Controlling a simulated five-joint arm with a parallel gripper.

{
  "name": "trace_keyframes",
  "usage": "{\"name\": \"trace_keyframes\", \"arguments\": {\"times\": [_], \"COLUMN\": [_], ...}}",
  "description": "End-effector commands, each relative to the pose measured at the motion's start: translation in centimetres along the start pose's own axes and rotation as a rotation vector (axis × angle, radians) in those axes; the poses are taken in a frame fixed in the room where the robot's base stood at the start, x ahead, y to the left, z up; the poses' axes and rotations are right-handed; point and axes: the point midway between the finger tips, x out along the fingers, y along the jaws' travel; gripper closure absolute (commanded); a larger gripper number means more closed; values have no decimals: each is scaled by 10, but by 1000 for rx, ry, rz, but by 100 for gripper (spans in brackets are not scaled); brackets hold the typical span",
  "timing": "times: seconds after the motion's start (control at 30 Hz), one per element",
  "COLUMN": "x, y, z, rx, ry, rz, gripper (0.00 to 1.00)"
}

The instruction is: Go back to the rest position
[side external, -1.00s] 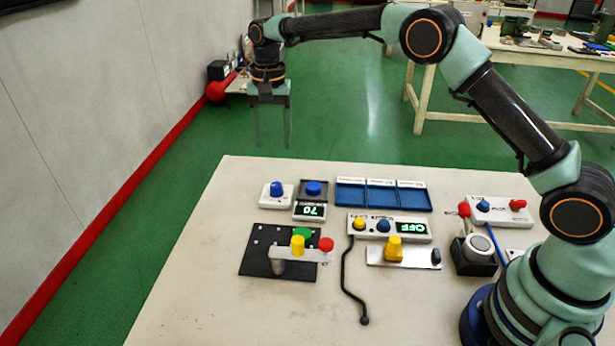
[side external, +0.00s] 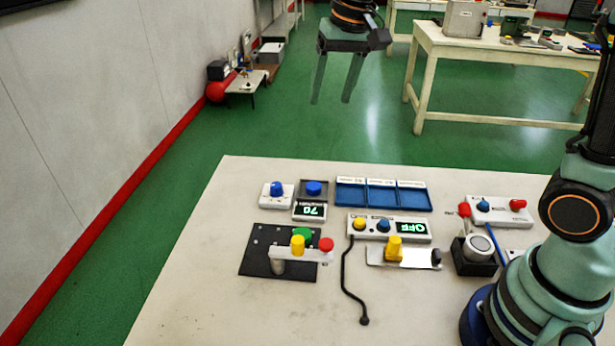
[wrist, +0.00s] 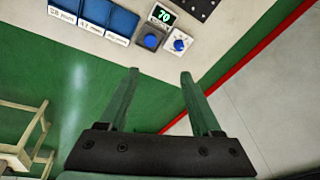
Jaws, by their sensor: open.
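My gripper (side external: 335,92) hangs high at the top of the side view, well above the table and towards its far side. Its two fingers are apart with nothing between them. In the wrist view the open gripper (wrist: 158,75) shows the green floor between its fingers. My arm stands raised at the right of the side view, and its upper part is out of the picture.
The white table (side external: 190,290) carries a black plate (side external: 258,262) with coloured knobs, a blue three-part tray (side external: 382,208), a display reading OFF (side external: 411,228), a display reading 70 (side external: 310,211) and a black cable (side external: 345,275). The space around the gripper is clear.

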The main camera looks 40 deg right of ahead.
Motion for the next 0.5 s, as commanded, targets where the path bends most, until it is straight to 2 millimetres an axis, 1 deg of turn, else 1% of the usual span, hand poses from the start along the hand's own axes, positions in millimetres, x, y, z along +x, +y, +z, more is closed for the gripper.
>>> {"name": "trace_keyframes", "arguments": {"times": [0.03,0.2,0.33,0.5], "x": [-9,-24,-27,-22], "y": [8,33,52,72], "z": [10,43,71,103], "rx": [-25,-124,-200,-289], "ry": [21,85,136,195], "rz": [-7,-23,-29,-29], "gripper": [34,34,34,34]}}
